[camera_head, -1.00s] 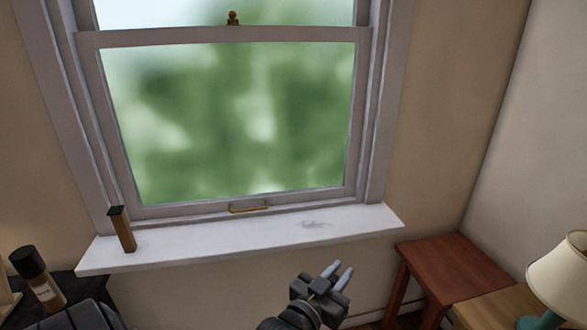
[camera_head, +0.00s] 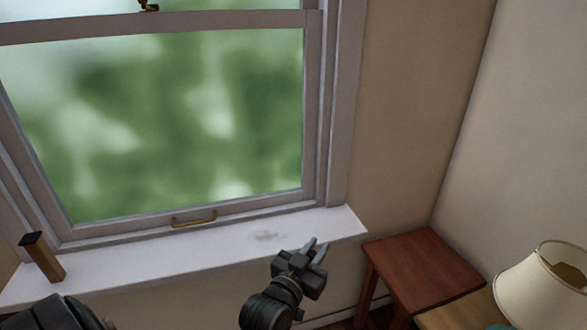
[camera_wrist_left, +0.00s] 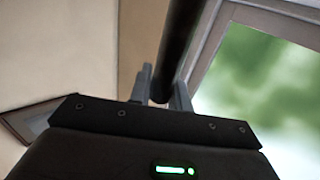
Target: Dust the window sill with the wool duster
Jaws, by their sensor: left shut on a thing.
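The white window sill (camera_head: 185,254) runs under the window in the head view, with a grey dusty smudge (camera_head: 264,236) towards its right end. The wool head is not in view. I cannot tell whether the duster touches anything.
A brass handle (camera_head: 194,219) is on the window's lower rail. A red-brown table (camera_head: 425,265) stands right of the sill, with a cream lamp (camera_head: 540,285) nearer. The sill's middle is clear.

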